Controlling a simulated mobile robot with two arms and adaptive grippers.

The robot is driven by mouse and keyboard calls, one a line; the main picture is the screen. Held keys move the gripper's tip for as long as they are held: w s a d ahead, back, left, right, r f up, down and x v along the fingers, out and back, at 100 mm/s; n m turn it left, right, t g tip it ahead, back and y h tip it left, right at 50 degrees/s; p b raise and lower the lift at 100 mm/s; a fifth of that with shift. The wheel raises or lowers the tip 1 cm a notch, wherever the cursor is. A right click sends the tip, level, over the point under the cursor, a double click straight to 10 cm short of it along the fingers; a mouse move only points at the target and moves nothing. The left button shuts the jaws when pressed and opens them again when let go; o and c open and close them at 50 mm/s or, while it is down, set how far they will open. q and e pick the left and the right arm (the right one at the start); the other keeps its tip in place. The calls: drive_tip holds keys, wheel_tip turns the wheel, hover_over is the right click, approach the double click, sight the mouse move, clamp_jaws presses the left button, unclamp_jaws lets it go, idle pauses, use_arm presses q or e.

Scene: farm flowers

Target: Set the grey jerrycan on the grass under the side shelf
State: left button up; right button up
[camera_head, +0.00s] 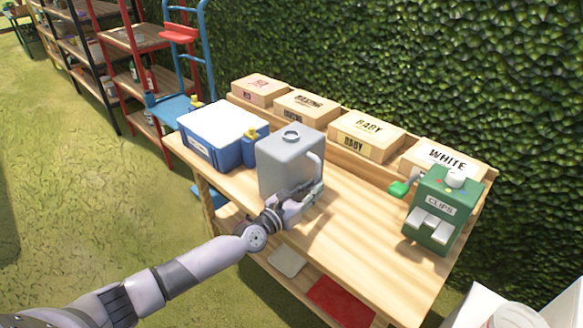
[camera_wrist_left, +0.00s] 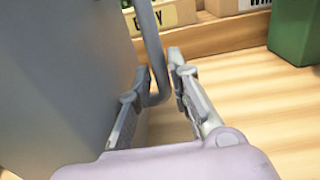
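The grey jerrycan (camera_head: 283,165) stands upright on the wooden table (camera_head: 375,258), with a round cap on top and a handle on its right side. In the left wrist view its grey wall (camera_wrist_left: 60,80) fills the left and its handle (camera_wrist_left: 152,45) comes down between my fingers. My left gripper (camera_head: 312,192) is at this handle. Its two fingers (camera_wrist_left: 160,85) are apart, one on each side of the handle, with a gap beside it. My right gripper is not in view. Shelves with red frames (camera_head: 130,65) stand at the far left on the grass (camera_head: 80,190).
A blue cooler (camera_head: 215,140) stands close left of the jerrycan. A green clips dispenser (camera_head: 440,210) stands at the table's right end. Labelled boxes (camera_head: 365,135) line the back, before a hedge. A blue hand truck (camera_head: 182,75) stands behind the table's left end. Open grass lies left.

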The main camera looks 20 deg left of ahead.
use_arm(q)
drive_tip(key=shift+c, duration=0.3)
clamp_jaws()
idle(0.5)
drive_tip(key=shift+w+r, duration=0.15)
drive_tip(key=shift+r, duration=0.15)
